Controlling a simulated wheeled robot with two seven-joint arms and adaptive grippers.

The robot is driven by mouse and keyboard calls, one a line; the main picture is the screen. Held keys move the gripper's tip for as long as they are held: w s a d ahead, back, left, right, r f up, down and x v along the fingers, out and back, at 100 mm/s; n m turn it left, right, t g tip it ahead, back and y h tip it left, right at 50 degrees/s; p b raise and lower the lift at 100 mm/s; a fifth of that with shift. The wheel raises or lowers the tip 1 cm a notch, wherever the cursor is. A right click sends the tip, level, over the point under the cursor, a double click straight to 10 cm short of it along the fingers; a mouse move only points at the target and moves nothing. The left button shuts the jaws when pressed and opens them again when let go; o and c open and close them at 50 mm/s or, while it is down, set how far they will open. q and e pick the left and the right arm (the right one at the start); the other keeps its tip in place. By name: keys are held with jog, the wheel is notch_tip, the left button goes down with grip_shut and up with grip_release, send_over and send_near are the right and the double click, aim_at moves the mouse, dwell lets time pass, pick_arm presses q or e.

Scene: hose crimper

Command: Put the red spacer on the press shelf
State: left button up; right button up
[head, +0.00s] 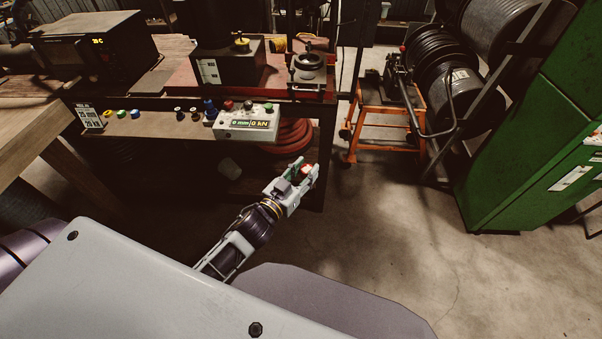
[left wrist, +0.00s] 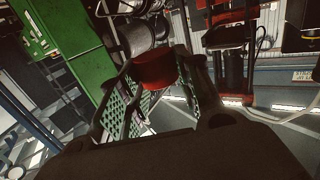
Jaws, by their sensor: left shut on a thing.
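The red spacer (left wrist: 155,70) is a short red cylinder between the fingers of my left gripper (left wrist: 165,90) in the left wrist view. In the head view my left gripper (head: 305,177) is shut on it, below and in front of the press bench, and only a little red of the spacer (head: 315,174) shows. The press (head: 228,62) stands on the dark bench. A narrow shelf (head: 155,128) runs along the bench front, above and left of the gripper. I cannot tell for sure that this is the press shelf. My right gripper is out of view.
A control box (head: 246,124) with buttons and a display sits at the bench front. Several small coloured pieces stand left of it. A wooden table (head: 38,128) is at the left, an orange stand (head: 385,122) and a green cabinet (head: 530,135) at the right. Open floor lies between.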

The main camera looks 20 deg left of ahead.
pick_arm(q)
jog(key=d+r+m+g+h, duration=0.3)
jog(key=d+r+m+h, duration=0.2)
jog(key=d+r, duration=0.5)
jog(key=shift+s+r+g+h, duration=0.35)
jog(key=shift+r+h, duration=0.75)
jog(key=shift+r, duration=1.15)
jog(key=shift+d+f+m, duration=0.1)
jog(key=shift+m, duration=0.2)
jog(key=w+d+f+m+g+h, duration=0.3)
jog(key=f+g, duration=0.1)
jog(key=shift+w, duration=0.25)
dwell(0.7)
jog(key=shift+d+f, duration=0.1)
jog(key=shift+w+d+f+m+h, duration=0.1)
jog(key=shift+w+d+m+h, duration=0.1)
jog(key=shift+m+h, duration=0.15)
jog(key=shift+d+f+g, duration=0.2)
jog(key=shift+g, duration=0.05)
